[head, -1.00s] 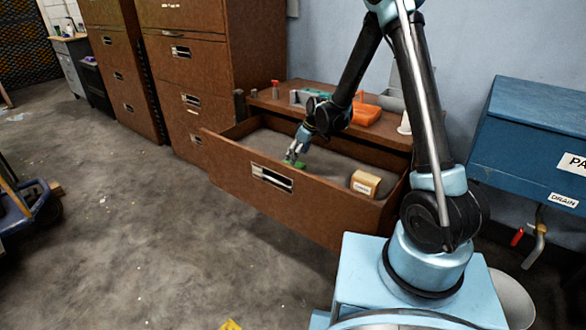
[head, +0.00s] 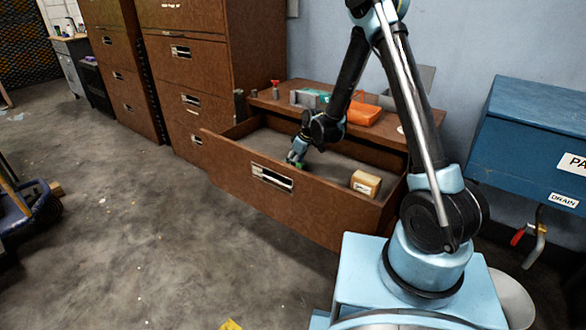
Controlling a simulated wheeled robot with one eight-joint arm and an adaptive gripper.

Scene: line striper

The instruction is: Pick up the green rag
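The green rag (head: 300,165) shows as a small green patch inside the open brown drawer (head: 225,155), close behind its front panel. My gripper (head: 293,161) reaches down into the drawer right at the rag. The gripper and the drawer front hide most of the rag. The fingers are too small and dark to tell whether they are open or closed on it, or whether they touch it.
A tan box (head: 366,183) with a label sits at the drawer's right end. An orange item (head: 363,113) and a red bottle (head: 275,88) stand on the cabinet top behind. A blue tank (head: 530,140) is at the right.

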